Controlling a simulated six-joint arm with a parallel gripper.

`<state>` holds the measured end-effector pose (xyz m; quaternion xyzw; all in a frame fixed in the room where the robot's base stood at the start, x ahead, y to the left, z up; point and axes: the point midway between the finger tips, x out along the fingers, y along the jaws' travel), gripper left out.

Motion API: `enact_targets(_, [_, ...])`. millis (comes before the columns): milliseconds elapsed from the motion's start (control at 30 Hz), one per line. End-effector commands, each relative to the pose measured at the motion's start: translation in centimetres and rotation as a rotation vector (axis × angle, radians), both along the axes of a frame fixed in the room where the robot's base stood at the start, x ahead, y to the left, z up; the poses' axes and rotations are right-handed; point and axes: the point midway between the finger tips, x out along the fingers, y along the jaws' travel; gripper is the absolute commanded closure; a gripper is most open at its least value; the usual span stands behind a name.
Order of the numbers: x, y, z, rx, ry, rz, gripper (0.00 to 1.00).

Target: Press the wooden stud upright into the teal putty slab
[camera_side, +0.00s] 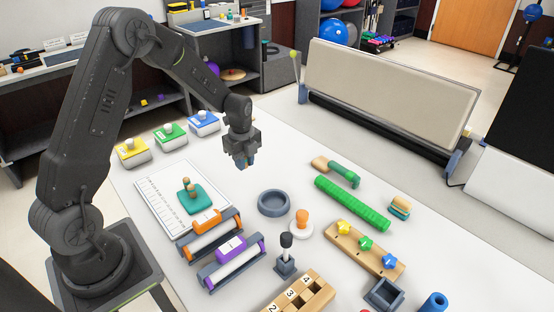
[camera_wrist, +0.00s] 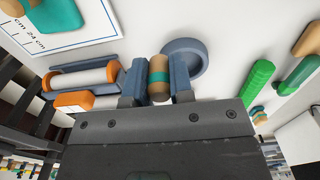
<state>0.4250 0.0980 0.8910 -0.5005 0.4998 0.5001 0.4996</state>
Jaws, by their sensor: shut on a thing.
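My gripper (camera_side: 244,164) hangs above the white table, to the right of the teal putty slab (camera_side: 205,198). In the wrist view its blue-grey fingers (camera_wrist: 157,76) are shut on the wooden stud (camera_wrist: 159,92), a short wooden cylinder with a teal band. In the side view the fingers largely hide the held stud. The slab lies on a white ruled sheet (camera_side: 165,211), well apart from the held stud. Another wooden peg (camera_side: 190,186) stands on the slab. The slab also shows at the upper left of the wrist view (camera_wrist: 62,14).
A blue-grey ring dish (camera_side: 273,204) lies below and right of my gripper. Orange (camera_side: 207,221) and purple (camera_side: 231,248) labelled rollers stand in front of the sheet. A green ribbed roll (camera_side: 352,204) lies to the right. Yellow, green and blue blocks (camera_side: 170,136) line the back.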

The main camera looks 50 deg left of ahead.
Motion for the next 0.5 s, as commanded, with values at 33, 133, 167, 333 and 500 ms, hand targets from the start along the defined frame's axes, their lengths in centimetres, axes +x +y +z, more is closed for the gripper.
enact_targets(33, [-2.2, 1.1, 0.0, -0.001, 0.002, 0.009, 1.00])
enact_targets(133, [-5.9, 2.5, -0.2, 0.000, 0.000, 0.008, 1.00])
enact_targets(167, [-7.0, 2.8, -0.3, 0.000, 0.000, 0.007, 1.00])
enact_targets(333, [-12.0, 3.4, -0.6, -0.001, 0.000, 0.004, 1.00])
enact_targets(500, [-14.4, 3.4, -0.7, 0.000, -0.001, 0.000, 1.00])
